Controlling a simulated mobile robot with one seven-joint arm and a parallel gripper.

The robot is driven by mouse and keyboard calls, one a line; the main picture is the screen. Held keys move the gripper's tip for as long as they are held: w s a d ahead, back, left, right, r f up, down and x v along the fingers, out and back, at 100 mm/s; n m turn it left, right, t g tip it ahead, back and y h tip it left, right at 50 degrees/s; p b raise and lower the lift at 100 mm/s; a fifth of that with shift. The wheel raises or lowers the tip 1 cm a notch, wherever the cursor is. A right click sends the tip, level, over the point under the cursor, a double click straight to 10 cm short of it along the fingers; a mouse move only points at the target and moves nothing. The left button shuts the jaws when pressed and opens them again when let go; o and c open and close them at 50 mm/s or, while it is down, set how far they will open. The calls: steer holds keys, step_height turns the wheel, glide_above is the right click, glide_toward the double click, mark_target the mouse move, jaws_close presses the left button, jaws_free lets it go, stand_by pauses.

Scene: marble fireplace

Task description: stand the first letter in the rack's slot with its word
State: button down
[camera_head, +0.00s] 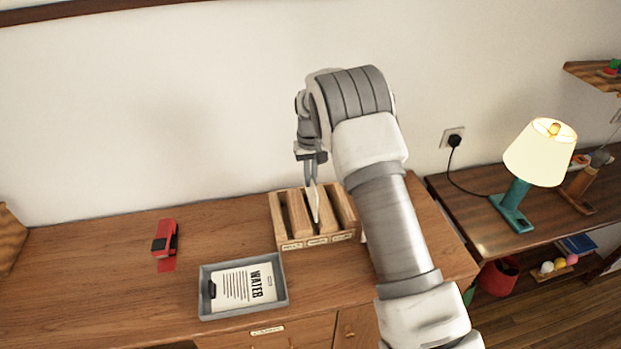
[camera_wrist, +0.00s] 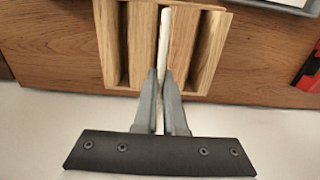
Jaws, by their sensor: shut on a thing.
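A wooden rack (camera_head: 286,242) with upright dividers stands on the desk; its front labels are too small to read. My gripper (camera_head: 311,182) is above the rack, shut on a thin white letter (camera_head: 316,205). The letter is upright, edge-on, and its lower part is in or just over a slot right of the rack's middle divider. In the wrist view, the gripper (camera_wrist: 161,82) pinches the letter (camera_wrist: 164,45) between two rack dividers (camera_wrist: 183,45). The word on the held letter is hidden. A grey tray (camera_head: 205,292) holds another letter (camera_head: 246,285) reading "WATER".
A red and black object (camera_head: 165,240) lies on the desk left of the rack. A lit lamp (camera_head: 540,152) with a teal base stands on the side table (camera_head: 462,203) at the right. The wall is close behind the rack. The desk's left part is mostly clear.

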mark_target(311, 197)
steer(key=shift+f, duration=0.2)
steer(key=shift+f+b, duration=0.65)
steer(key=shift+f, duration=0.1)
steer(key=shift+f, duration=0.2)
stand_by(0.3)
steer(key=shift+f+b, duration=0.75)
steer(key=shift+f, duration=0.1)
steer(key=shift+f, duration=0.25)
steer(key=shift+f+b, duration=1.25)
steer(key=shift+f, duration=0.25)
